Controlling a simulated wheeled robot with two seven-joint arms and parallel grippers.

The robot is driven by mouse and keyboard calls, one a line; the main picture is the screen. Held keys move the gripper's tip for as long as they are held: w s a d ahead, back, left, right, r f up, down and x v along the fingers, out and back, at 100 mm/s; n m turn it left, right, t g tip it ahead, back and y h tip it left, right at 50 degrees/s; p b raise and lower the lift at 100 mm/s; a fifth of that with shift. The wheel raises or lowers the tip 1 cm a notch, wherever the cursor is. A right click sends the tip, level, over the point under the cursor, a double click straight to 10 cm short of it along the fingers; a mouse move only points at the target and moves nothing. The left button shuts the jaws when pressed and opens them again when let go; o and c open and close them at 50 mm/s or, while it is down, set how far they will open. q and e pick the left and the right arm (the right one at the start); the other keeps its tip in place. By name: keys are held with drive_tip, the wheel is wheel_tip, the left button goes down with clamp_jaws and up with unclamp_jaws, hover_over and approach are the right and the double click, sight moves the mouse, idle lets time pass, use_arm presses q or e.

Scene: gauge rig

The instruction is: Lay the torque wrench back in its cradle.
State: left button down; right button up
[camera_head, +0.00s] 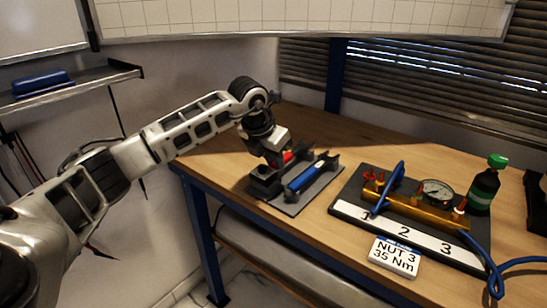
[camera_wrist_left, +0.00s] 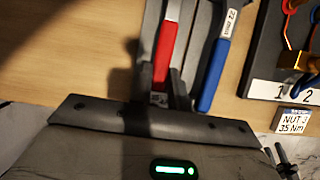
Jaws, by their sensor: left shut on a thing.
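A red-handled wrench (camera_wrist_left: 166,48), seemingly the torque wrench, lies between the dark fingers of my left gripper (camera_wrist_left: 160,88) in the wrist view. In the head view my left gripper (camera_head: 276,163) is low over the left of a dark grey mat (camera_head: 289,208), shut on the red-handled wrench; only a bit of red (camera_head: 287,156) shows. A dark block (camera_head: 264,184) stands on the mat below the gripper, seemingly part of the cradle. Whether the wrench rests in it is hidden. A blue-handled wrench (camera_head: 306,178) lies to the right, apart from the gripper. My right gripper is out of view.
Right of the mat, a dark board (camera_head: 345,192) carries a brass manifold (camera_head: 420,208) with a gauge (camera_head: 436,191) and blue hose. A card (camera_head: 394,257) reads "NUT 3 35 Nm". A dark green-capped bottle (camera_head: 485,187) stands behind. Bare wood (camera_head: 215,165) lies left of the mat.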

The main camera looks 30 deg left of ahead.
use_arm(q)
drive_tip(key=shift+f+b, duration=0.3)
drive_tip(key=shift+f, duration=0.2)
drive_tip(key=c, duration=1.3)
unclamp_jaws()
drive_tip(key=shift+o, duration=0.2)
drive_tip(key=v, duration=1.6)
drive_tip(key=shift+p, duration=0.35)
drive_tip(key=shift+a, duration=0.1)
